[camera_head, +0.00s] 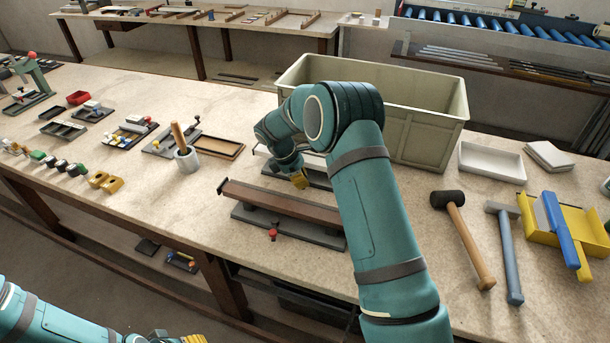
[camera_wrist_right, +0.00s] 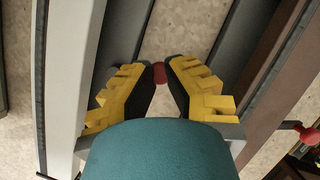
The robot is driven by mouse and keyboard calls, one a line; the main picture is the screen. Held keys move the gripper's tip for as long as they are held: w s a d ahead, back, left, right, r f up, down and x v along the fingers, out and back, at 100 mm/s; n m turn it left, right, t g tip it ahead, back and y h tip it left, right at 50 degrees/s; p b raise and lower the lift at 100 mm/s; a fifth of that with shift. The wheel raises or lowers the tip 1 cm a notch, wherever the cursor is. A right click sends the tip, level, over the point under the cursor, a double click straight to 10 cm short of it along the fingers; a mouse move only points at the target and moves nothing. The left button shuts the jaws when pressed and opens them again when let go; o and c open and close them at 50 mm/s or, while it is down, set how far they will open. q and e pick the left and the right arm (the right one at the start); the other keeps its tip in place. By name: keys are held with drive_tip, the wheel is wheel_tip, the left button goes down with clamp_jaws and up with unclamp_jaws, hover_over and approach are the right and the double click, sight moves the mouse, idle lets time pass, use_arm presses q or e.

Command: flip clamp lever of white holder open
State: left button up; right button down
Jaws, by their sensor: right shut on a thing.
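The white holder, a grey base with a white profile (camera_head: 262,151), lies behind the brown one and is partly covered by my right arm. The white profile also shows on the left of the right wrist view (camera_wrist_right: 72,70). My right gripper (camera_head: 299,181) is low over the front of this holder. In the wrist view its yellow-and-black fingers (camera_wrist_right: 160,76) are shut on a red lever knob (camera_wrist_right: 159,73). The lever's arm is hidden, so its angle cannot be told. My left gripper (camera_head: 194,339) shows only a yellow bit at the bottom edge.
A second holder with a brown profile (camera_head: 285,203) and a red knob (camera_head: 273,234) lies just in front. A large beige crate (camera_head: 425,135) stands behind my right arm. A mallet (camera_head: 465,235) and a hammer (camera_head: 508,250) lie to the right.

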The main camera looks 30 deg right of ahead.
drive_tip(key=shift+a+f+m+g, duration=0.2)
drive_tip(key=shift+a+m+g, duration=0.1)
drive_tip(key=shift+m, duration=0.3)
drive_tip(key=c, duration=0.9)
unclamp_jaws()
drive_tip(key=shift+o, duration=0.2)
drive_tip(key=shift+w, duration=0.15)
drive_tip(key=shift+r, duration=0.15)
drive_tip(key=shift+w+a+r, duration=0.1)
drive_tip(key=shift+r, duration=0.15)
drive_tip(key=v, duration=1.1)
drive_tip(key=shift+r, duration=0.15)
